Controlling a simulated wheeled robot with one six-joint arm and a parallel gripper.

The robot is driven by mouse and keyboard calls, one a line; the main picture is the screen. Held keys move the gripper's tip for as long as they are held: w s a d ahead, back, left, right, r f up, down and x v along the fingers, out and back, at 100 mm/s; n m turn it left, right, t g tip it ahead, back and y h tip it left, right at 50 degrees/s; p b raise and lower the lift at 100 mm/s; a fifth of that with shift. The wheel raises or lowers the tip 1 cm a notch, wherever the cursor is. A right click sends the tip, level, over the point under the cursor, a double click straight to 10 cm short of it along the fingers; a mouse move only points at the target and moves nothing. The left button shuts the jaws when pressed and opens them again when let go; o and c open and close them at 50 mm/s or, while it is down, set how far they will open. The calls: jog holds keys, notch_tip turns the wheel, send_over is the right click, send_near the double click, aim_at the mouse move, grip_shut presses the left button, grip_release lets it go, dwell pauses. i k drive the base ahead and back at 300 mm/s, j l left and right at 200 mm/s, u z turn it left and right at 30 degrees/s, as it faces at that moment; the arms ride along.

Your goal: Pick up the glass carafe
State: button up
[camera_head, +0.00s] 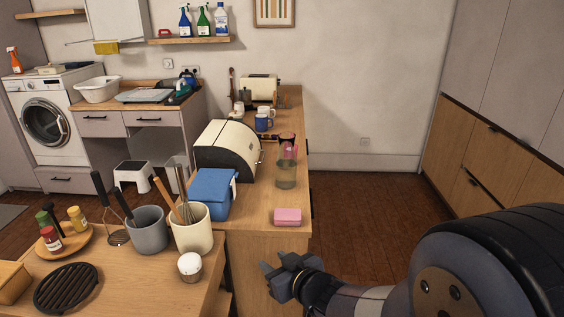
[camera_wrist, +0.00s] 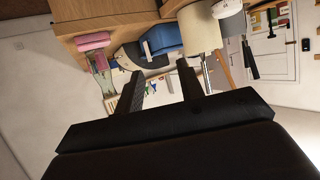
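A clear, slightly greenish glass vessel, which looks like the glass carafe (camera_head: 286,176), stands upright on the wooden counter behind the pink sponge (camera_head: 288,216). A reddish-pink shape shows at its upper part, and I cannot tell whether that belongs to it. In the wrist view the carafe (camera_wrist: 103,66) appears at the left beside the sponge (camera_wrist: 93,41). My gripper (camera_head: 278,266) is near the counter's front right edge, nearer to me than the sponge and apart from the carafe. In the wrist view my gripper (camera_wrist: 160,69) has its two fingers spread with nothing held between them.
A cream bread bin (camera_head: 227,150) and a blue box (camera_head: 208,194) stand left of the carafe. Mugs (camera_head: 263,123) and a toaster (camera_head: 259,87) are farther back. Utensil crocks (camera_head: 191,235) stand at the front left. The floor (camera_head: 370,200) to the right is clear.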

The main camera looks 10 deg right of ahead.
aim_at(287, 160)
jog(key=i+l+u, duration=0.25)
jog(key=i+l, duration=0.25)
jog(key=i+l+u, duration=0.15)
jog(key=l, duration=0.3)
jog(key=i+l+u, duration=0.3)
jog(key=i+l, duration=0.15)
jog(key=l, duration=0.3)
jog(key=i+l+u, duration=0.1)
jog(key=l, duration=0.3)
jog(key=i+l+u, duration=0.15)
jog(key=l, duration=0.3)
jog(key=i, duration=0.05)
